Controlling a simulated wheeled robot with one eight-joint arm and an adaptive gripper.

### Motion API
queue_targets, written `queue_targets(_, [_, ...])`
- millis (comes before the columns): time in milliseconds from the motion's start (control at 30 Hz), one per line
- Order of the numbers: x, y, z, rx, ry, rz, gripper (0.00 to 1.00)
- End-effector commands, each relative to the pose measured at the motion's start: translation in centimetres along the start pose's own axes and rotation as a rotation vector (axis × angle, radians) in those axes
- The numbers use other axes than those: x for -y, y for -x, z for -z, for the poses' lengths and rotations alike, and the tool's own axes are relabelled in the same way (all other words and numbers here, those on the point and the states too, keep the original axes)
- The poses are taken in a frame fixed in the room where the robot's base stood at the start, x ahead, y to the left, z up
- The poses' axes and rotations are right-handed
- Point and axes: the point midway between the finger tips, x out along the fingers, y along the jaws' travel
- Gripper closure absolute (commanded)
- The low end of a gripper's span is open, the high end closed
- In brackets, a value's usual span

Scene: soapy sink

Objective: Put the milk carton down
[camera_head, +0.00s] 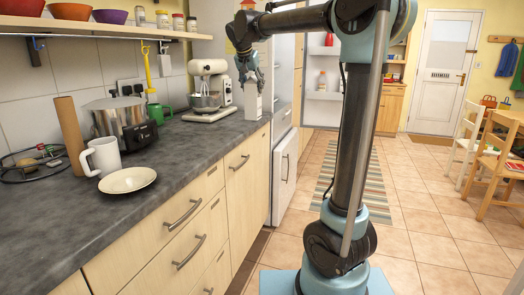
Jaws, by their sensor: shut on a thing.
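The milk carton (253,103) is a small white upright box near the far right end of the dark worktop (190,146). My gripper (252,83) is above it and shut on its upper part. The carton's lower end is at the worktop's far end; I cannot tell whether it touches the surface or hangs just above it.
A cream stand mixer (209,84) stands left of the carton. A steel cooker pot (122,122), green mug (157,112), white mug (103,157), plate (127,180) and cardboard tube (69,135) stand nearer. The worktop's front right part is clear. The fridge (284,120) is to the right.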

Motion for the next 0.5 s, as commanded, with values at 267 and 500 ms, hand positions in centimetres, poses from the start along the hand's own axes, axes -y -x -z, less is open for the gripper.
queue_targets(267, [-2.8,-5.5,-1.8,-0.002,0.029,0.020,1.00])
queue_targets(500, [-5.6,-12.1,-3.8,-0.002,0.068,0.043,1.00])
